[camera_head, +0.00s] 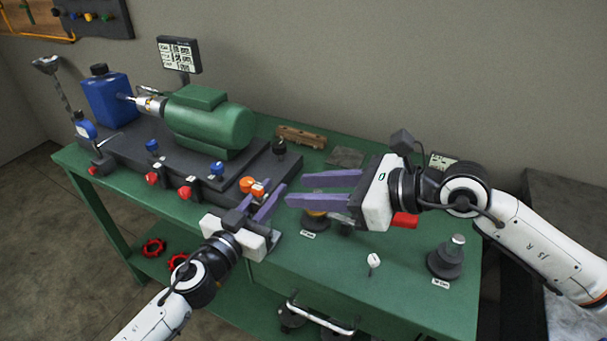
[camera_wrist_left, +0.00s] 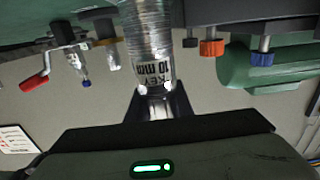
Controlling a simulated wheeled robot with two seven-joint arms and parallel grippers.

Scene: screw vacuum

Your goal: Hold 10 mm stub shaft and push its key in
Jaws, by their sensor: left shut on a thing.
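In the left wrist view a silver cylindrical shaft (camera_wrist_left: 148,38) carries a label (camera_wrist_left: 153,75) reading "KEY 10 mm", seen upside down. My left gripper (camera_wrist_left: 152,106) is shut on the shaft's labelled end. In the head view my left gripper (camera_head: 262,205) is over the bench's front edge, and the shaft cannot be clearly made out there. My right gripper (camera_head: 289,191) is open, its two purple fingers apart and pointing left, close to the left fingertips. Nothing shows between its fingers. The key itself cannot be told apart.
A dark stand (camera_head: 445,264) and a small white-topped item (camera_head: 374,260) stand at right. A red block (camera_head: 404,220) is behind the right gripper.

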